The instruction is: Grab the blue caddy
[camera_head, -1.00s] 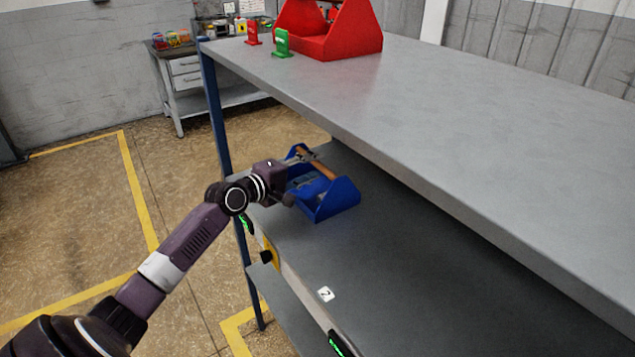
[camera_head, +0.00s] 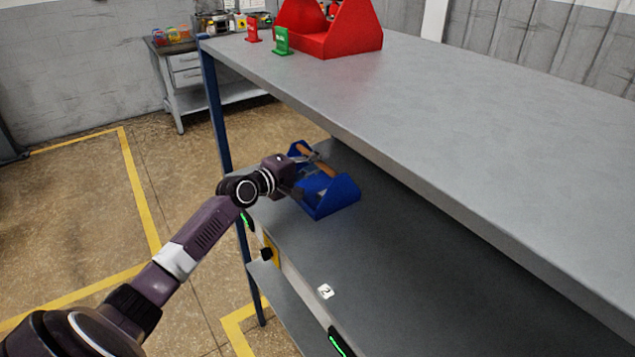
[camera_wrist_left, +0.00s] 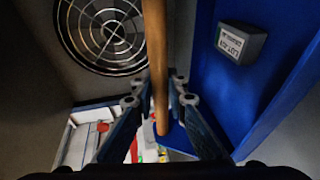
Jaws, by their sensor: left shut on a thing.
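The blue caddy (camera_head: 335,195) stands on the shelf under the top surface, near the shelf's left end. It has a wooden bar handle (camera_head: 322,167) across its top. My left gripper (camera_head: 308,160) reaches in from the left and is shut on the handle. In the left wrist view the handle (camera_wrist_left: 156,60) runs between the two fingers (camera_wrist_left: 158,100), with a blue wall (camera_wrist_left: 225,95) at the right. A small labelled grey block (camera_wrist_left: 242,42) shows against the blue. The caddy's inside is partly hidden by my gripper. My right gripper is out of view.
The grey top surface (camera_head: 430,95) overhangs the shelf (camera_head: 330,255). A red caddy (camera_head: 335,40) and a green stand (camera_head: 282,42) are on top. A blue post (camera_head: 215,110) stands at the left. The shelf's front right is clear.

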